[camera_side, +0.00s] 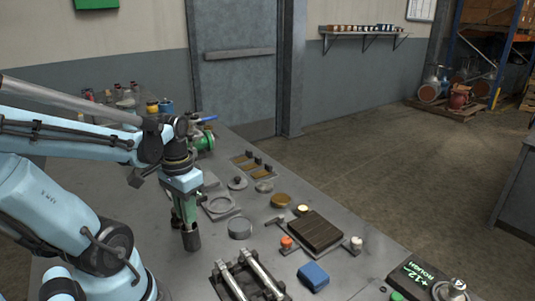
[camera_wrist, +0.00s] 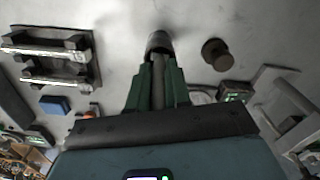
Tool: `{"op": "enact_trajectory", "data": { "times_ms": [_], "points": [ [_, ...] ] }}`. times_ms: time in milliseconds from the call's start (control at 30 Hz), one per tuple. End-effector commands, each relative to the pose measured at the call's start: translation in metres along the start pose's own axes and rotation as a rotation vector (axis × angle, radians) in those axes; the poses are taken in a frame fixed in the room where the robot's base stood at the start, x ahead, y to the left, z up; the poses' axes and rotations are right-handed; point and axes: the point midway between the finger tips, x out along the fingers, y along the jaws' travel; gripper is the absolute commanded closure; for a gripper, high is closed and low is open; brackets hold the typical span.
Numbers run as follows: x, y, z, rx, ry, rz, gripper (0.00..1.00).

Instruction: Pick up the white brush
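My gripper (camera_side: 190,228) points down over the grey bench, left of the middle, with green fingers. In the wrist view my gripper (camera_wrist: 158,75) has a grey rod-like piece between its two green fingers, ending in a dark grey cylinder (camera_wrist: 159,42). The cylinder (camera_side: 191,241) also shows at the fingertips in the side view, at or just above the bench top. I cannot tell whether this piece is held, stands on the bench behind the fingers, or is the brush. I can make out no clearly white brush in either view.
A grey ring (camera_side: 240,228) and a flat plate with a round opening (camera_side: 219,207) lie right of my gripper. A rail fixture (camera_side: 246,277), a blue block (camera_side: 313,276) and a dark brown block (camera_side: 315,231) stand nearer the front. Several small items crowd the bench's far end.

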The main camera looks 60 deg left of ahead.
Motion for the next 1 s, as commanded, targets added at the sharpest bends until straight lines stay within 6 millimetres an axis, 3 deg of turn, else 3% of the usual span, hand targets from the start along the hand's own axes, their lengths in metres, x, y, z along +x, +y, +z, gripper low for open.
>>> {"op": "enact_trajectory", "data": {
  "times_ms": [567, 1000],
  "points": [
    [-0.005, 0.0, 0.0, 0.0, 0.0, 0.0, 1.0],
    [-0.041, 0.0, 0.0, 0.0, 0.0, 0.001, 1.0]
  ]
}}
